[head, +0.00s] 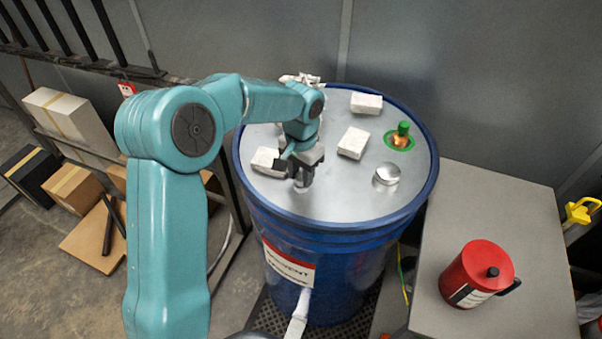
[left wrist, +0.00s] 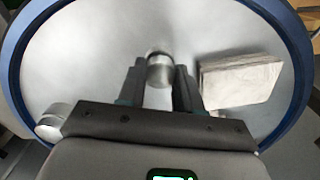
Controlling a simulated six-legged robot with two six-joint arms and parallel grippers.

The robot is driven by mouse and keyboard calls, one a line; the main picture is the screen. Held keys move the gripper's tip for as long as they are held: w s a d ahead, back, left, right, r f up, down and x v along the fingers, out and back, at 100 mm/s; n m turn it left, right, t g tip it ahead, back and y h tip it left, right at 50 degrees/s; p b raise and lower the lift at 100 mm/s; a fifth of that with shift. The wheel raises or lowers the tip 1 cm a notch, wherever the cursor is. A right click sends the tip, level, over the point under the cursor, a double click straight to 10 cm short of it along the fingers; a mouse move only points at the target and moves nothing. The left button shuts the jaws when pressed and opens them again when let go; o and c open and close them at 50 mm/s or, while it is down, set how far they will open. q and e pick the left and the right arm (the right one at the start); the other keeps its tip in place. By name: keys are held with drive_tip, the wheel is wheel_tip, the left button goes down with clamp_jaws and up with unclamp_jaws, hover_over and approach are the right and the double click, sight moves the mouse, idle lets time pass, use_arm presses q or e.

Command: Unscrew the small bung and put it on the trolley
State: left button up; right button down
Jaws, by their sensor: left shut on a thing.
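The blue drum (head: 330,232) stands upright with a grey metal lid (head: 325,205). My left gripper (head: 301,183) reaches down to the lid's near-left part, its fingers shut on a small silver bung (left wrist: 160,69). In the left wrist view the gripper (left wrist: 160,85) has one finger on each side of the bung, which seems to be at the lid; I cannot tell whether it is still threaded in. A wider silver cap (head: 386,175) sits on the lid's right side. The trolley (head: 540,230) is the grey-topped surface right of the drum. My right gripper is not in view.
A red can (head: 477,273) stands on the trolley; the trolley's back is clear.

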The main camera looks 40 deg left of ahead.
sight(301, 177)
use_arm(q)
drive_tip(key=shift+r, duration=0.1)
drive_tip(key=shift+r+p, duration=1.6)
drive_tip(key=shift+r, duration=0.45)
